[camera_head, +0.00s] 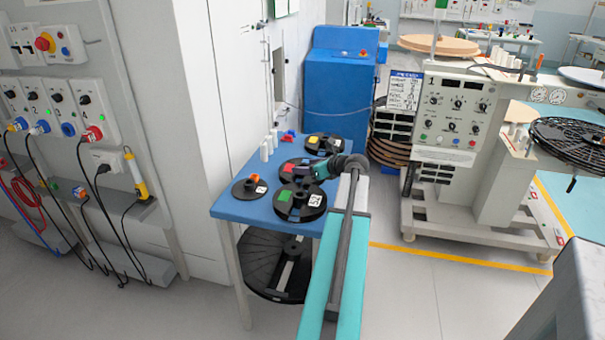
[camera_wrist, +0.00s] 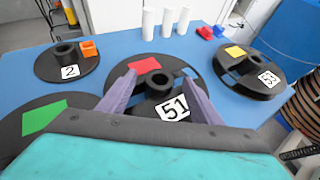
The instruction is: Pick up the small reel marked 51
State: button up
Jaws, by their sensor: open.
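The small reel marked 51 (camera_wrist: 172,108) is black, with a raised central hub and a red patch, and lies flat on a blue table. In the head view the reel (camera_head: 288,171) is partly hidden behind my gripper. My gripper (camera_wrist: 158,77) is open, with one finger on each side of the hub. The fingers reach over the reel; whether they touch the hub cannot be told. In the head view my gripper (camera_head: 301,175) is low over the reels.
The blue table (camera_wrist: 105,78) also holds a reel marked 2 (camera_wrist: 53,68) with an orange block (camera_wrist: 89,48), a green-patched reel (camera_wrist: 68,102), and a yellow-patched reel (camera_wrist: 240,70). White cylinders (camera_wrist: 167,20) stand behind. A control cabinet (camera_head: 455,110) stands to the right.

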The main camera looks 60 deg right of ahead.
dwell(0.4)
jog(key=c, duration=1.2)
jog(key=shift+c, duration=0.2)
jog(key=shift+r, duration=0.1)
jog(key=shift+r, duration=1.5)
jog(key=shift+s+a+r, duration=0.15)
jog(key=shift+s+r, duration=0.05)
jog(key=shift+s, duration=0.05)
jog(key=s+a, duration=0.3)
jog(key=s, duration=0.4)
jog(key=s+a+r, duration=0.1)
jog(key=s+a, duration=0.2)
jog(key=s, duration=0.4)
jog(key=shift+r+b, duration=0.25)
jog(key=shift+b, duration=0.2)
jog(key=shift+s, duration=0.1)
